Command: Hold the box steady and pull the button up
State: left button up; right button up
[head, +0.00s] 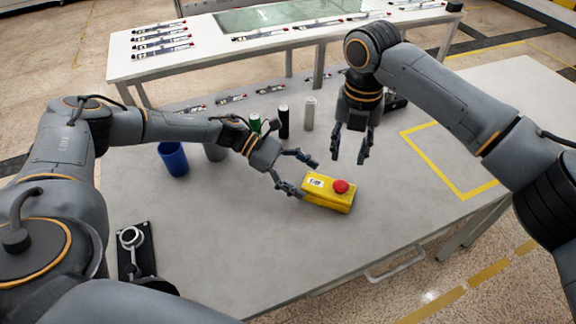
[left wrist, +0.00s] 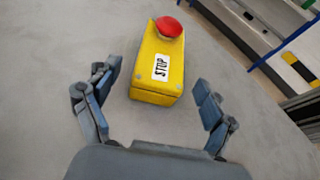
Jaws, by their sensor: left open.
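A yellow box (head: 322,198) with a white STOP label lies on the grey table in the head view. A red button (head: 341,186) sits on its right end. In the left wrist view the box (left wrist: 153,82) lies ahead, with the red button (left wrist: 169,27) at its far end. My left gripper (head: 309,178) is open, with its fingers at the label end of the box; in the wrist view its fingers are apart on either side of the near end. My right gripper (head: 348,160) points down above and behind the button, fingers apart, empty.
A blue cup (head: 173,159), a grey cup (head: 215,150) and several cylinders (head: 284,122) stand behind my left arm. A black device (head: 136,255) lies at the left front. A yellow tape outline (head: 455,185) marks the right. The table front is clear.

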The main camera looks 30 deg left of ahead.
aim_at(330, 192)
pick_arm(q)
jog(key=x, duration=0.7)
jog(key=shift+d, duration=0.15)
jog(key=shift+c, duration=0.2)
